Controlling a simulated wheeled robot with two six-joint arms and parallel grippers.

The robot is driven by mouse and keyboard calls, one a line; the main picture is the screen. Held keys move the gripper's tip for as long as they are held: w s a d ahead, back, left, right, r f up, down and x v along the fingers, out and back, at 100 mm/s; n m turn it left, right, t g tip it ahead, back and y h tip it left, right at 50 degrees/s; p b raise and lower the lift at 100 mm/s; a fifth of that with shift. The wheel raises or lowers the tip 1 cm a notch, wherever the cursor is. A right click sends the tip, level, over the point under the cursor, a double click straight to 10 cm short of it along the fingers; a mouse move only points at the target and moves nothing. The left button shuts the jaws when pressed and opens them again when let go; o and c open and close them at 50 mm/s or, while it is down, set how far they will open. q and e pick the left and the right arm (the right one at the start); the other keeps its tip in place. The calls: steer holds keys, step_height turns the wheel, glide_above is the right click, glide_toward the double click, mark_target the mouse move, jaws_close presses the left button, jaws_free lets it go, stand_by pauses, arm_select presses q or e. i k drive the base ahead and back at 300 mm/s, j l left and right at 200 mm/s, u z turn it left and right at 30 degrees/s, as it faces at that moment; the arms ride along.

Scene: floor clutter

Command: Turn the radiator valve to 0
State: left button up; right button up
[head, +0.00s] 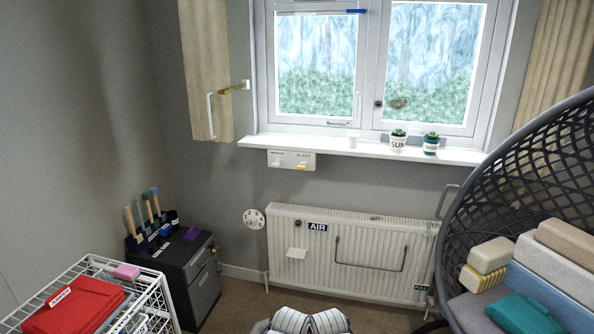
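A round white dial with small dark marks (254,218), which looks like the radiator valve, is beside the upper left corner of the white radiator (375,240). Its marks are too small to read, so I cannot tell its setting. The radiator stands below the window and carries an AIR label, a FULL label and a dark wire rail on its front. No arm or gripper of mine can be made out in the head view, and nothing touches the dial.
A dark cabinet (203,290) stands left of the radiator. A white wire basket (150,300) with red cloth is at the lower left. A hanging chair (480,200) with cushions crowds the right. Two striped white shapes (310,321) are at the bottom edge. Carpet shows before the radiator.

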mark_target(252, 221)
steer(key=i, duration=0.9)
steer(key=i+u, duration=0.1)
steer(key=i, duration=0.85)
steer(key=i+l+u, duration=0.1)
steer(key=i, duration=0.2)
steer(key=i+l+u, duration=0.1)
steer(key=i, duration=0.2)
